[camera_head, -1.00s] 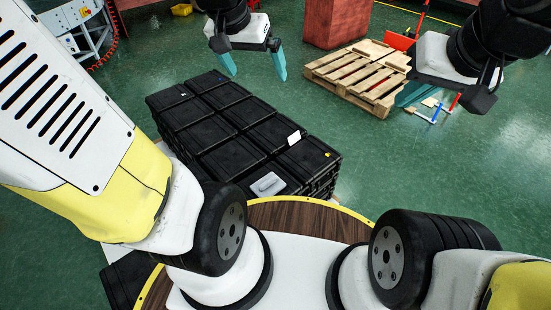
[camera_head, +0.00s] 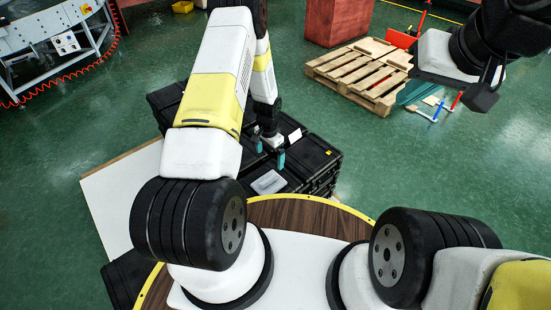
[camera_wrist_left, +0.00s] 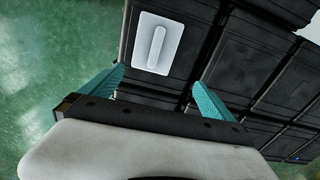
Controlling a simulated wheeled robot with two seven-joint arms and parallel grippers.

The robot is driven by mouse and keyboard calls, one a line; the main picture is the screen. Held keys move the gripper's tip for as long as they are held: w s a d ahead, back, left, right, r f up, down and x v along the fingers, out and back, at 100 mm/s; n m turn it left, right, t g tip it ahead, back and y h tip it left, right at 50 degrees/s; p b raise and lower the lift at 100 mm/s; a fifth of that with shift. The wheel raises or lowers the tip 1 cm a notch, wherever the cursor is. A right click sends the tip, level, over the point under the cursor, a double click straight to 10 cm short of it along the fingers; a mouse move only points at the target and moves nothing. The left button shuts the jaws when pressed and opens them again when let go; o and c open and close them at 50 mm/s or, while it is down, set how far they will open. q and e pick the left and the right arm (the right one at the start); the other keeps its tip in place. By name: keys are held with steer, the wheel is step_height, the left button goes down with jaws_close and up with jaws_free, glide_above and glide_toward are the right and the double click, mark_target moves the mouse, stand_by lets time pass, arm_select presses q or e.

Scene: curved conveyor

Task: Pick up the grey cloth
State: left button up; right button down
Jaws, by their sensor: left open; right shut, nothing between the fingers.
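The grey cloth (camera_head: 268,182) is a flat, pale grey rectangle lying on the near end of the black cases. It also shows in the left wrist view (camera_wrist_left: 143,52), with a raised ridge along its middle. My left gripper (camera_head: 270,154) is open, its teal fingers over the cases just beyond the cloth. In the left wrist view the cloth lies ahead of the gap between the fingertips (camera_wrist_left: 159,80), and nothing is between them. My right gripper (camera_head: 412,92) is shut and empty at the upper right, partly hidden by its wrist.
The black cases (camera_head: 312,152) form a block, partly hidden by my left arm. A small white card (camera_head: 295,135) lies on them. A wooden pallet (camera_head: 350,75) stands behind, near a red block (camera_head: 335,22). A white board (camera_head: 130,195) lies at left. Green floor is clear at right.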

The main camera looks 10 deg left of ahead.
mark_target(269, 179)
arm_select(q)
steer(key=shift+m, duration=0.3)
steer(key=f, duration=0.4)
steer(key=s+f, duration=0.1)
steer(key=f, duration=0.3)
steer(key=s+f, duration=0.1)
steer(key=f, duration=0.3)
steer(key=shift+s+f, duration=0.15)
steer(key=shift+s, duration=0.1)
steer(key=shift+f, duration=0.55)
steer(key=c, duration=1.2)
steer(key=shift+c, duration=0.2)
steer(key=shift+r, duration=0.1)
steer(key=shift+w+r, duration=0.1)
steer(key=shift+r, duration=0.45)
step_height(269, 179, up, 2)
steer(key=shift+r, duration=0.15)
steer(key=s+d, duration=0.2)
steer(key=s, duration=0.5)
steer(key=s+d+r, duration=0.1)
steer(key=s+d, duration=0.1)
steer(key=s, duration=0.6)
steer(key=shift+s+d+r, duration=0.15)
steer(key=shift+s+r, duration=0.1)
